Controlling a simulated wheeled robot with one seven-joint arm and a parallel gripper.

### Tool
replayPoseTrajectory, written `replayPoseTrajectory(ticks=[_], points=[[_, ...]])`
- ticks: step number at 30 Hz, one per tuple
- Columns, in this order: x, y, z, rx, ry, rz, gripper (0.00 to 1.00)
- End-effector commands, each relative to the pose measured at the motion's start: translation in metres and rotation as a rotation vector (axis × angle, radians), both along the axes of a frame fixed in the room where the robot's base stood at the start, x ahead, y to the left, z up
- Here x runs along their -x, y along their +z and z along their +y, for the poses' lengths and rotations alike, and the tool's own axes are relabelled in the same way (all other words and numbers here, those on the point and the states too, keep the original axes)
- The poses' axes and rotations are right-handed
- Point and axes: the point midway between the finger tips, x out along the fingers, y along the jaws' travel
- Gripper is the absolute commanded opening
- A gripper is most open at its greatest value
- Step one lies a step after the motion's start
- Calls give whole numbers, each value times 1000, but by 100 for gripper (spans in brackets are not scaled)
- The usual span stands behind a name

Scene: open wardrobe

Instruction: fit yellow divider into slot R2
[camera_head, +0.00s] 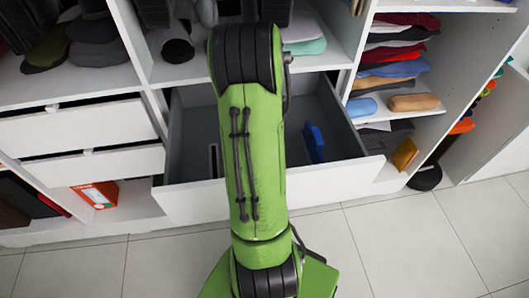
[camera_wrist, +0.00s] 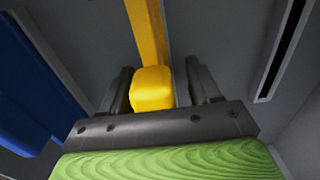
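The yellow divider (camera_wrist: 152,88) shows in the wrist view as a narrow bar with a blocky near end. That end lies between the two fingers of my gripper (camera_wrist: 158,75), close to the palm. A small gap seems to show on its right side, so I cannot tell whether the fingers press on it. In the head view my green arm hides the gripper and the yellow divider. A dark slot (camera_wrist: 283,50) with a pale rim runs at the right of the wrist view, apart from the yellow divider. I cannot tell which slot is R2.
A blue divider (camera_head: 314,143) stands in the right part of the open grey drawer (camera_head: 340,119); it fills the left of the wrist view (camera_wrist: 35,90). A dark slot (camera_head: 213,160) shows left of my arm. Shelves with folded clothes (camera_head: 395,68) stand at right.

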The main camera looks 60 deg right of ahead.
Motion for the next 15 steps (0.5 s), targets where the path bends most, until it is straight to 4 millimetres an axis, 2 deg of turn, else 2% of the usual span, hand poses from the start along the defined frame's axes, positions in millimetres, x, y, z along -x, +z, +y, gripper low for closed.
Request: replayPoseTrajectory(ticks=[8, 11, 15], points=[[0, 3, 0, 1, 0, -1, 62], [-1, 19, -1, 3, 1, -2, 62], [-1, 58, -1, 6, 2, -4, 62]])
